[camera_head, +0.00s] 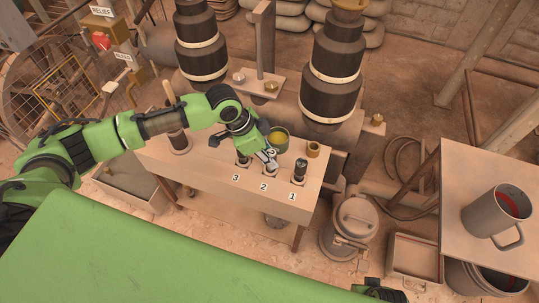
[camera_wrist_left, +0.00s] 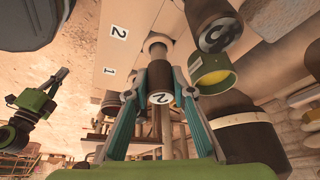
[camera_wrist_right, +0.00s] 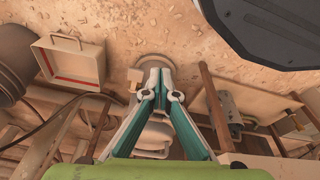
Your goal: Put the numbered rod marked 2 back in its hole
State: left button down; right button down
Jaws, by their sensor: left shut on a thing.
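The rod marked 2 (camera_wrist_left: 160,98) has a dark cap with a white numbered end facing the left wrist camera. My left gripper (camera_wrist_left: 160,88) is shut around this cap, and in the head view it (camera_head: 268,157) is over the bench behind label 2 (camera_head: 264,187). A pale round collar (camera_wrist_left: 156,45) shows beyond the cap; I cannot tell how deep the rod sits in it. Rod 1 (camera_head: 300,170) stands upright at its label, and rod 3 (camera_head: 243,160) stands left of the gripper. My right gripper (camera_wrist_right: 155,72) is shut and empty, away from the bench.
A green cup with yellow inside (camera_head: 278,139) stands close behind my left gripper. Large dark cylinders (camera_head: 332,65) rise behind. A lidded can (camera_head: 348,224) and a table with a mug (camera_head: 492,214) are to the right.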

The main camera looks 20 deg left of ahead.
pick_arm(q)
jog(key=c, duration=1.8)
grip_release()
jog(key=shift+o, duration=0.2)
